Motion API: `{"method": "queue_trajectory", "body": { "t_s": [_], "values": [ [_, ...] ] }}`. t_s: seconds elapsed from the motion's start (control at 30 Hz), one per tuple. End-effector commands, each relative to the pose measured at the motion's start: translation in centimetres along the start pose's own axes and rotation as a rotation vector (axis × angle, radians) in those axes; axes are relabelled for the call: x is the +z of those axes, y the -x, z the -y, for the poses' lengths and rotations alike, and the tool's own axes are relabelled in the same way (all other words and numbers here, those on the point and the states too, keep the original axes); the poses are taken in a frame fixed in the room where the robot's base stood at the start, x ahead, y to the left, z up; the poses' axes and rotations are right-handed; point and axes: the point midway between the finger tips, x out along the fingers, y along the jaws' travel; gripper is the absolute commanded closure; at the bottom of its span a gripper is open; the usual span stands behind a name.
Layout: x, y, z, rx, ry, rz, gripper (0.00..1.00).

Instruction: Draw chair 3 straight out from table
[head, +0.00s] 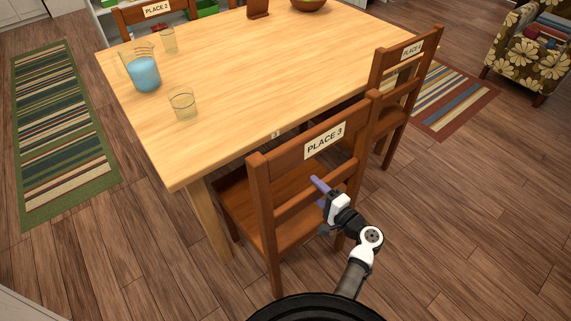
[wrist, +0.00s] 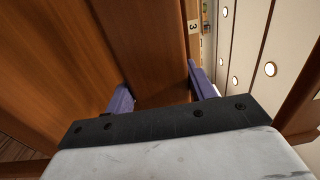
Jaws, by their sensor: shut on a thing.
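Chair 3, a brown wooden chair (head: 283,159), has a "PLACE 3" label (head: 324,141) on its top rail. It stands at the near side of the light wood table (head: 245,75), its seat partly under the top, near a small "3" tag (head: 275,134) on the edge. My gripper (head: 319,187) is at the chair's back, below the top rail. In the wrist view, its purple fingers (wrist: 161,90) sit on either side of a brown wooden bar of the chair (wrist: 158,45), shut on it. The exact contact faces are partly hidden.
Another chair (head: 394,75) stands close at the right, one (head: 152,14) at the far side. A jug (head: 144,72) and glasses (head: 183,104) are on the table. Striped rugs lie left (head: 62,130) and right (head: 450,100). The floor (head: 470,220) at the near right is clear.

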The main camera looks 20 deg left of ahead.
Motion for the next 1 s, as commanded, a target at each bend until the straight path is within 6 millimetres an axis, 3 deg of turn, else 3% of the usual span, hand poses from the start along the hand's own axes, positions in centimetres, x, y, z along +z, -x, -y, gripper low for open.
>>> {"method": "queue_trajectory", "body": {
  "t_s": [0.03, 0.07, 0.87, 0.9, 1.0],
  "values": [
    [-0.3, 0.0, 1.3, -0.023, 0.011, -0.003, 1.00],
    [-0.3, 0.0, 1.2, -0.023, 0.012, -0.004, 1.00],
    [0.0, -0.2, -2.4, -0.007, 0.005, -0.002, 1.00],
    [0.0, -0.2, -2.4, -0.006, 0.004, -0.001, 0.43],
    [0.1, -0.2, -2.4, -0.006, 0.002, 0.001, 0.30]
  ]
}}
